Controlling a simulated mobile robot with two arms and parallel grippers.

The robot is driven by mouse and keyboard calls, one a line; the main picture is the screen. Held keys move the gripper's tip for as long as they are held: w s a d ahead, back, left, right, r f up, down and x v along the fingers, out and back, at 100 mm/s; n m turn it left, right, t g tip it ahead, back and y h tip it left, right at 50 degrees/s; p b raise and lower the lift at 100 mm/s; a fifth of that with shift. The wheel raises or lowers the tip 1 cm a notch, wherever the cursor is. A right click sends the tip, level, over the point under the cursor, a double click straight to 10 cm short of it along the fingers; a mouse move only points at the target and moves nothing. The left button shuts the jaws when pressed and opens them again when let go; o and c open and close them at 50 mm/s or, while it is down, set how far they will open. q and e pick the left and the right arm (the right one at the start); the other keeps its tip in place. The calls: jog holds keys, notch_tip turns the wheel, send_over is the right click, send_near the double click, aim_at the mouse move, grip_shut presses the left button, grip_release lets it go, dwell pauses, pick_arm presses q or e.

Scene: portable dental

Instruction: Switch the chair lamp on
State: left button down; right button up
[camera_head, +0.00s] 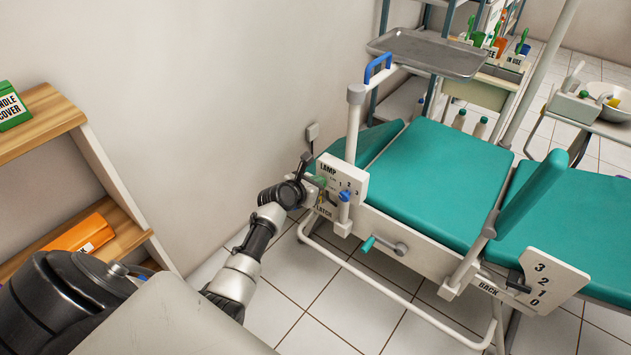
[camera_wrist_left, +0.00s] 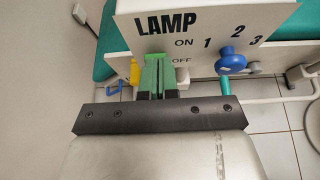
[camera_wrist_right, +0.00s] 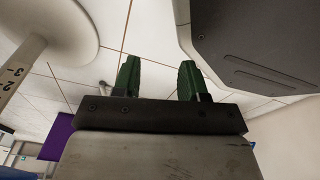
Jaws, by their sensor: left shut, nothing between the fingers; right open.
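The lamp control panel (camera_head: 341,180) is a white plate lettered LAMP on the left end of the green dental chair (camera_head: 440,170). In the left wrist view the panel (camera_wrist_left: 190,15) shows ON, OFF and the numbers 1, 2, 3. A blue knob (camera_wrist_left: 230,60) stands by the numbers. My left gripper (camera_wrist_left: 159,62) is shut and empty, its green fingertips at the panel's lower edge, just left of OFF. Whether they touch anything there is unclear. The lamp switch itself is not clearly visible behind the fingers. My right gripper (camera_wrist_right: 157,78) is open and empty, away from the panel.
A green crank handle (camera_head: 368,244) and the chair's white frame lie right of the left gripper. A metal tray (camera_head: 427,52) is above the chair. A wooden shelf (camera_head: 40,125) stands at left. Tiled floor (camera_head: 340,300) is clear in front.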

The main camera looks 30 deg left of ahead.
pick_arm(q)
jog(key=p, duration=0.2)
jog(key=g+p, duration=0.1)
jog(key=p, duration=0.2)
jog(key=shift+w+r, duration=0.2)
jog(key=shift+w, duration=0.1)
pick_arm(e)
jog(key=s+d, duration=0.1)
jog(key=s, duration=0.8)
jog(key=shift+s+d+g, duration=0.2)
jog(key=shift+d+g, duration=0.1)
jog(key=shift+d, duration=0.1)
pick_arm(q)
jog(key=shift+r, duration=0.1)
jog(key=shift+r+p, duration=0.8)
jog(key=shift+p, duration=0.4)
pick_arm(e)
notch_tip(320, 180, up, 2)
jog(key=shift+r, duration=0.1)
